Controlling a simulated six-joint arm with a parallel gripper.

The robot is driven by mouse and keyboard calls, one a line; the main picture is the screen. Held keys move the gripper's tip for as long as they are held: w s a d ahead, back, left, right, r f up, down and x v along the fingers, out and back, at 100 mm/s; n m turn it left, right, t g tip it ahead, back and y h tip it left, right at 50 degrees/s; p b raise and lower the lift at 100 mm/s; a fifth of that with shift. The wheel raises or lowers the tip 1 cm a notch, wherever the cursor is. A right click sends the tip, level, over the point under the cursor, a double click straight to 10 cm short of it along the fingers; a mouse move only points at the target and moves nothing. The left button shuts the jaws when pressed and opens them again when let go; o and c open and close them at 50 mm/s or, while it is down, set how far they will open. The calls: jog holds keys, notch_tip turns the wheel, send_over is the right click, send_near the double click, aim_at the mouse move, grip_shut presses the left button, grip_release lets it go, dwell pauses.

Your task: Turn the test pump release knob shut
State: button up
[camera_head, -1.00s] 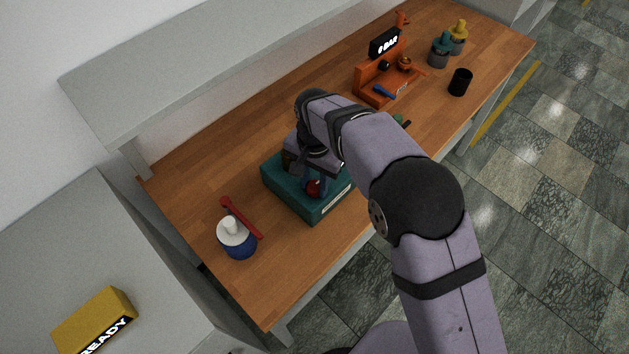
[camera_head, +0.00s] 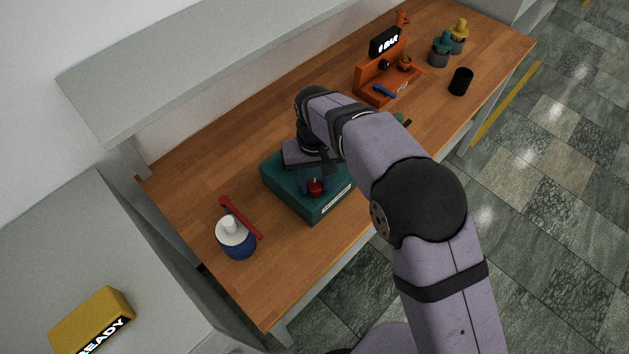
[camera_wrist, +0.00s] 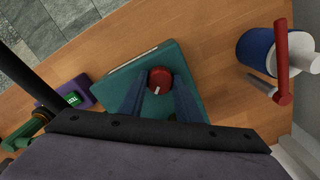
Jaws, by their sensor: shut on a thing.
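The test pump (camera_head: 299,194) is a teal block on the wooden bench, partly hidden by my arm in the head view. Its red release knob (camera_head: 315,187) has a pale mark, seen from above in the wrist view (camera_wrist: 160,80). My gripper (camera_wrist: 160,92) points down over the pump. Its two blue-grey fingers stand on either side of the red knob and are shut on it. The teal pump top (camera_wrist: 196,72) shows around the fingers in the wrist view.
A blue and white pot (camera_head: 236,239) with a red lever (camera_head: 240,218) stands left of the pump. An orange press (camera_head: 376,88) with a "0 BAR" display and a black cup (camera_head: 460,81) stand farther right. A grey shelf (camera_head: 215,75) overhangs the bench's back.

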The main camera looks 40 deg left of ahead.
aim_at(315, 184)
jog(key=n, duration=0.4)
jog(key=shift+r+n, duration=0.1)
jog(key=shift+n, duration=0.2)
jog(key=n, duration=0.4)
jog(key=shift+a+n, duration=0.1)
jog(key=shift+n, duration=0.3)
jog(key=o, duration=1.1)
jog(key=shift+c, duration=0.2)
jog(key=shift+b, duration=0.3)
jog(key=shift+r+b, duration=1.15)
jog(key=shift+r, duration=2.5)
